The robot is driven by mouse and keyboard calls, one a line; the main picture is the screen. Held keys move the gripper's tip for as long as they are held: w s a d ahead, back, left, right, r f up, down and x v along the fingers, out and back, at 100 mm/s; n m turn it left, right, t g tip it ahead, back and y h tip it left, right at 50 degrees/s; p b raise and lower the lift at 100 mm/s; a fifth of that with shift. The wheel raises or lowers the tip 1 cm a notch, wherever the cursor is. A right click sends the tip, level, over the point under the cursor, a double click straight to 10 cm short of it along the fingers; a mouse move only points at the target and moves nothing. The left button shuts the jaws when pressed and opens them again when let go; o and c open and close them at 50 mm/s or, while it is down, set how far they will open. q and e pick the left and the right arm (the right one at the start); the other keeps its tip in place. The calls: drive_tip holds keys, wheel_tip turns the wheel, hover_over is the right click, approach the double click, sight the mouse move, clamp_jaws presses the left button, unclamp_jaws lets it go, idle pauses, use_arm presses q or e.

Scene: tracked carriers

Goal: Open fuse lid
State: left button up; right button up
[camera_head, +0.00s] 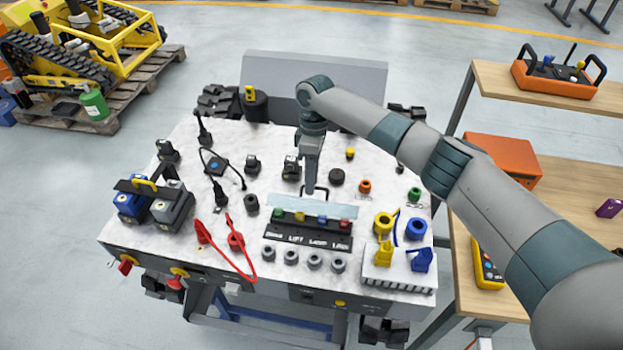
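The fuse block (308,236) is a black strip with lettered labels near the front middle of the panel. Green, yellow, blue and red fuses (299,217) stand in a row along it. A clear, pale blue lid (340,209) shows at the far side of the fuses; I cannot tell its exact tilt. A thin dark handle shows at its far edge. My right gripper (311,190) points down at that far edge, by the handle. It looks narrow from here, and whether its fingers grip the handle is unclear. My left gripper is out of view.
A red cable (242,273) loops left of the fuse block. A battery pair (170,207) sits at the panel's left. A wooden bench (560,185) is beyond my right arm.

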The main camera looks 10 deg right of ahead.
drive_tip(key=w+r+b, duration=0.1)
drive_tip(key=r+b, duration=0.1)
drive_tip(key=r, duration=0.6)
drive_tip(key=w+d+r+b, duration=0.1)
drive_tip(key=w+r+b, duration=0.1)
drive_tip(key=r, duration=0.7)
drive_tip(key=shift+w+b, duration=0.15)
drive_tip(key=shift+b, duration=0.15)
